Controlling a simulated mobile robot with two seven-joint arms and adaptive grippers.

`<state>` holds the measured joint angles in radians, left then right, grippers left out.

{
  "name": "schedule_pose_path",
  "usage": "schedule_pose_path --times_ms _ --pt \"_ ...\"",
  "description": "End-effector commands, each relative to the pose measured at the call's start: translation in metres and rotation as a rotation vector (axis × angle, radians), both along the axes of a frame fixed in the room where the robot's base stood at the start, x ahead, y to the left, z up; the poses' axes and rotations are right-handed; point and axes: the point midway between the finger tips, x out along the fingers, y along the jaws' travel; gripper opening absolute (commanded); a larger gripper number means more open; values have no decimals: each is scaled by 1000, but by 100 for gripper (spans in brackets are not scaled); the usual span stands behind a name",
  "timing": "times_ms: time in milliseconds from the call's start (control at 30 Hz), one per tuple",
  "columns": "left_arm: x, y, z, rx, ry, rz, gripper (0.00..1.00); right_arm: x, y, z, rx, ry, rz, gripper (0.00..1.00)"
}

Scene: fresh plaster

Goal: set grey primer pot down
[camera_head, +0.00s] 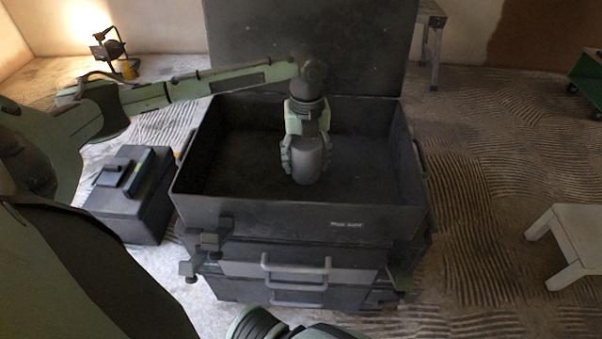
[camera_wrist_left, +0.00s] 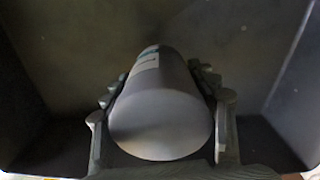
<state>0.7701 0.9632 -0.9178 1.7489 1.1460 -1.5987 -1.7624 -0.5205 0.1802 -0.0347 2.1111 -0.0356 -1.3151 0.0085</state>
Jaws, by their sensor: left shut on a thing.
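The grey primer pot (camera_head: 307,160) is a smooth grey cylinder inside the open top of a dark tool chest (camera_head: 290,216). My left gripper (camera_head: 305,158) points down into the chest, shut on the pot with a finger on each side. In the left wrist view the pot (camera_wrist_left: 160,110) shows its round grey end and a pale label with a green patch, between the two fingers (camera_wrist_left: 162,108). I cannot tell whether the pot touches the chest floor. My right gripper is not clearly in view.
The chest's raised lid (camera_head: 305,45) stands at the back, and its side walls surround the gripper. The chest floor around the pot looks bare. A dark case (camera_head: 125,205) lies to the left, a lit work lamp (camera_head: 110,45) behind, and a white stool (camera_head: 575,240) to the right.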

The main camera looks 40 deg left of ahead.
Motion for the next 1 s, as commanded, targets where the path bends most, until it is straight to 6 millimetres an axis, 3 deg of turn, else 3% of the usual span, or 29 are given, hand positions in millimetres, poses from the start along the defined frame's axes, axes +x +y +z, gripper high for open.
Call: schedule_pose_path --times_ms 267,500,867,900,1000 --pt "-4 12 -14 -1 -1 0 11 0 0 2 -2 1 -1 40" --pt "-4 12 -46 -1 -1 -1 11 1 0 9 -4 -9 -1 40" --pt "-3 12 -49 0 -3 -1 11 0 -1 13 -7 -8 1 40" --pt "-4 12 -50 0 -1 -1 63 0 -1 11 -7 -8 1 40" --pt "-4 12 -50 0 -1 -1 76 -1 -2 9 -8 -5 1 40"
